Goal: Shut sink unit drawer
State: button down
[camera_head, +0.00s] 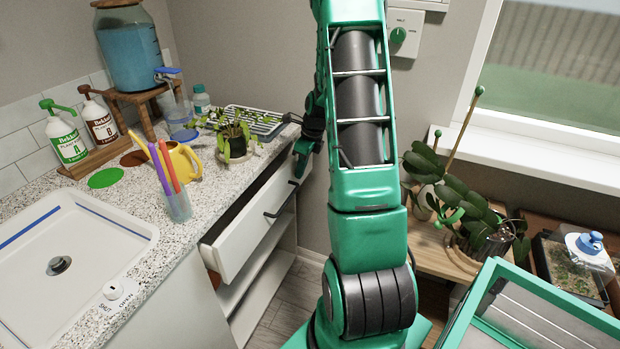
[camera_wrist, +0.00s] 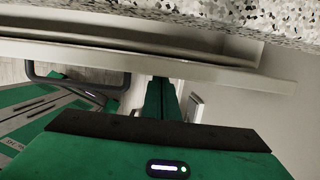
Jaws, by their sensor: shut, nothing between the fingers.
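The sink unit drawer (camera_head: 245,240) has a white front with a dark bar handle (camera_head: 283,206). It stands partly out from under the speckled worktop, with a dark gap behind its front. In the wrist view the drawer front (camera_wrist: 215,72) crosses the picture, its open inside shows beyond, and the handle (camera_wrist: 78,82) is at left. My gripper (camera_head: 301,163) is at the far end of the drawer front, partly hidden by my arm. In the wrist view its green fingers (camera_wrist: 162,88) are together and empty, close to the front; contact cannot be told.
The worktop (camera_head: 125,215) holds a sink (camera_head: 85,250), a cup of pens (camera_head: 178,207), a yellow watering can (camera_head: 182,162) and a potted plant (camera_head: 236,145). A wooden plant bench (camera_head: 430,250) and a green-framed box (camera_head: 540,300) stand to the right. Some floor shows below the drawer.

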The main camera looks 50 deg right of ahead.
jog(key=w, duration=0.2)
jog(key=w+a, duration=0.2)
jog(key=w, duration=0.1)
jog(key=shift+w, duration=0.35)
jog(key=shift+w+a+r, duration=0.1)
jog(key=shift+w+a, duration=0.1)
jog(key=shift+w, duration=0.15)
jog(key=shift+w+a+r, duration=0.1)
jog(key=shift+w, duration=0.05)
jog(key=v, duration=0.8)
jog(key=shift+s+d, duration=0.25)
jog(key=shift+s, duration=0.05)
jog(key=shift+s+d+r, duration=0.15)
jog(key=shift+s+r, duration=0.25)
jog(key=shift+r, duration=0.35)
